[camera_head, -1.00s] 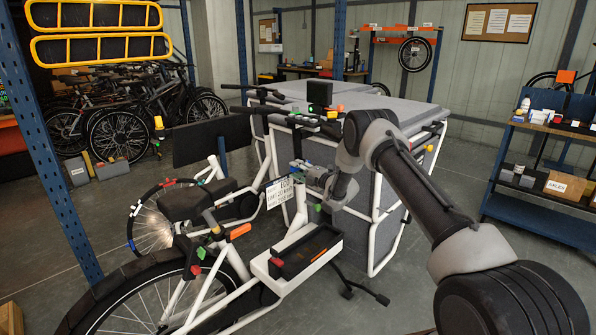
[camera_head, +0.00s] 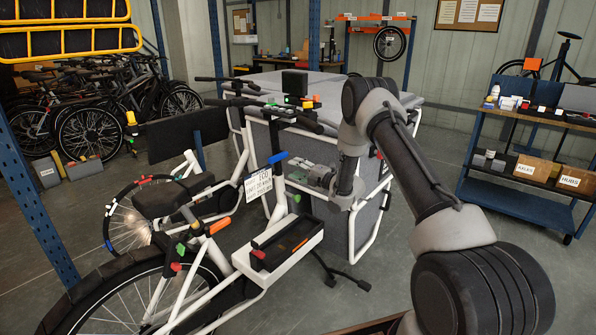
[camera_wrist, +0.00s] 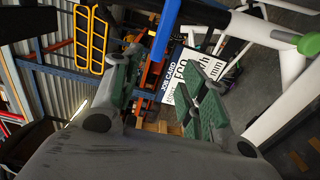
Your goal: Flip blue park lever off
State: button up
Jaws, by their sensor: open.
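The blue park lever (camera_head: 277,157) sits on the front frame of the white cargo bike (camera_head: 283,212), just above the job card (camera_head: 258,185). My gripper (camera_head: 292,172) is open and empty, just right of and slightly below the lever in the head view. In the wrist view the lever (camera_wrist: 165,32) is a blue bar running up from the space between and beyond my two fingertips (camera_wrist: 160,88). Whether a fingertip touches it I cannot tell. The lever's lower end is partly hidden near the card.
The bike's grey cargo box (camera_head: 340,95) and white tubes stand close behind my arm. A white tray (camera_head: 290,250) is below the gripper. A blue rack post (camera_head: 45,200) stands at left and a shelf cart (camera_head: 515,200) at right. Open floor lies between box and cart.

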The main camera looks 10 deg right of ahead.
jog(key=shift+s+d, duration=0.2)
jog(key=shift+s, duration=0.05)
